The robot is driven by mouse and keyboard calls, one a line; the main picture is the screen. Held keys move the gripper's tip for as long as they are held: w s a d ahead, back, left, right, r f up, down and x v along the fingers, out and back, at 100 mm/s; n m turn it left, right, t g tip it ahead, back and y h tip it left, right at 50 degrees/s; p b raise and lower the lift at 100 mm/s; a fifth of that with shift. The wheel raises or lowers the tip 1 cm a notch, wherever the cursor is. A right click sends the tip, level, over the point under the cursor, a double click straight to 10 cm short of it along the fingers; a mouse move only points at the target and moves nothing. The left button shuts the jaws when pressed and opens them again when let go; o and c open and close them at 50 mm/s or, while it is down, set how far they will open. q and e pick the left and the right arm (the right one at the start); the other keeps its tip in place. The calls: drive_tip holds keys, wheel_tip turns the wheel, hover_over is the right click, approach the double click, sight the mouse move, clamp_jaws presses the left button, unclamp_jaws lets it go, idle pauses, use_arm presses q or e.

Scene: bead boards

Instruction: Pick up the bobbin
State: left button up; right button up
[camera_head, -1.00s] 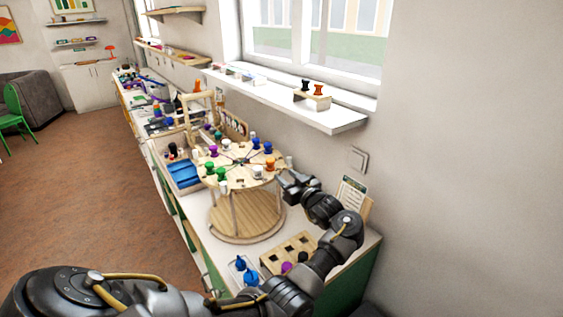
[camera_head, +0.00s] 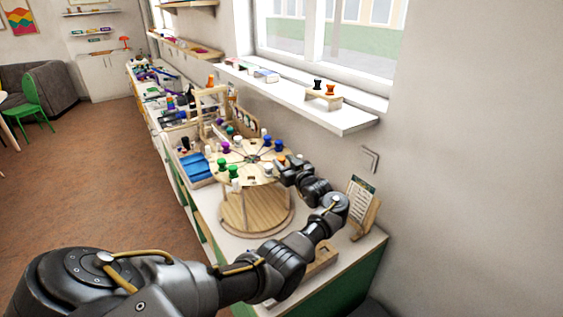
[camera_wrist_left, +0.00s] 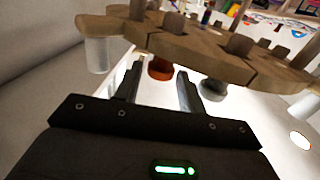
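My left gripper is at the right edge of the stand. In the left wrist view its two fingers (camera_wrist_left: 156,82) are apart and empty. The orange bobbin (camera_wrist_left: 160,68) shows just beyond the fingertips, between them, at the wooden disc's edge (camera_wrist_left: 200,55). My right gripper is not in view.
A card on a wooden stand (camera_head: 362,208) stands right of my forearm. A wooden block (camera_head: 323,256) is mostly hidden behind my arm. A tray with blue inside (camera_head: 194,166) is left of the round stand. A shelf (camera_head: 345,118) runs along the window above.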

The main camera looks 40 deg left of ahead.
use_arm(q)
drive_tip(key=x, duration=0.2)
drive_tip(key=shift+w+a+f, duration=0.1)
drive_tip(key=shift+a, duration=0.25)
drive_tip(key=shift+d, duration=0.15)
drive_tip(key=shift+c, duration=0.8)
drive_tip(key=c, duration=0.7)
drive_tip(key=shift+o, duration=0.2)
drive_tip(key=shift+r, duration=0.2)
